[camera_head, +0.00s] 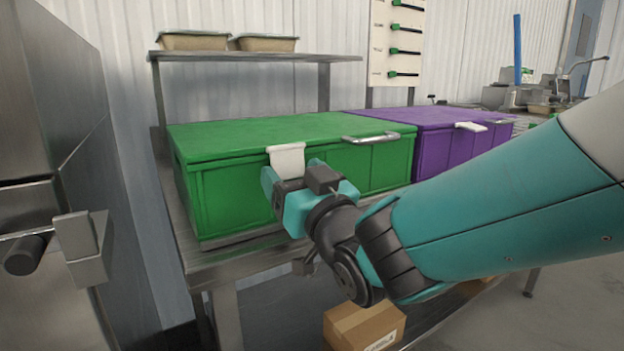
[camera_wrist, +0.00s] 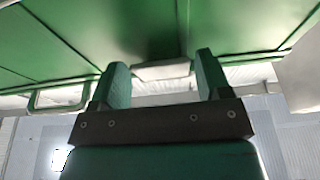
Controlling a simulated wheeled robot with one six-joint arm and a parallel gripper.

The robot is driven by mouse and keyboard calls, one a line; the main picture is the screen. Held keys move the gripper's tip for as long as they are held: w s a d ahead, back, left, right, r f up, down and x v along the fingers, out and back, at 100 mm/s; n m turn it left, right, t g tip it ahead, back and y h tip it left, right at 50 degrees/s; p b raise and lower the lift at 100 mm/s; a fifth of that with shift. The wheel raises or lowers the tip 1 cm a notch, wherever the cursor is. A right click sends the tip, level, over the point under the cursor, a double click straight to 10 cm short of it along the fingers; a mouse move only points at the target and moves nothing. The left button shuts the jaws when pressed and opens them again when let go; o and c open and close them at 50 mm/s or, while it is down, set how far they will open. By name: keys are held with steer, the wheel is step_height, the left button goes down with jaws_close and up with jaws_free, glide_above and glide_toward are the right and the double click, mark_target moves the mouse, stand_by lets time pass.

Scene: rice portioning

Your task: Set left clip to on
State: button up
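The green box (camera_head: 230,208) has a lid (camera_head: 270,132) on top. Its left clip (camera_head: 287,160) is a white tab at the lid's front edge, and its lower part is hidden behind my gripper. My gripper (camera_head: 303,182) is at the box front, right at this clip. In the wrist view my gripper (camera_wrist: 162,78) has its two teal fingers apart, with the white clip (camera_wrist: 160,70) showing between them. I cannot tell whether the fingers touch it. The right clip (camera_head: 371,138) is a metallic bar along the lid edge; a frame-like clip (camera_wrist: 58,97) shows left in the wrist view.
A purple box (camera_head: 440,140) with pale clips stands right of the green box on the metal table (camera_head: 222,262). A shelf (camera_head: 250,56) with trays is above. A cardboard box (camera_head: 362,325) sits below. A steel cabinet (camera_head: 35,215) stands at left.

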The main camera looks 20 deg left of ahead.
steer(key=shift+o, duration=1)
steer(key=shift+s+d+f, duration=0.15)
steer(key=shift+s, duration=0.05)
steer(key=b+v, duration=0.9)
steer(key=v, duration=0.7)
steer(key=shift+s+d+b, duration=0.2)
steer(key=shift+d+b, duration=0.15)
steer(key=shift+d, duration=0.05)
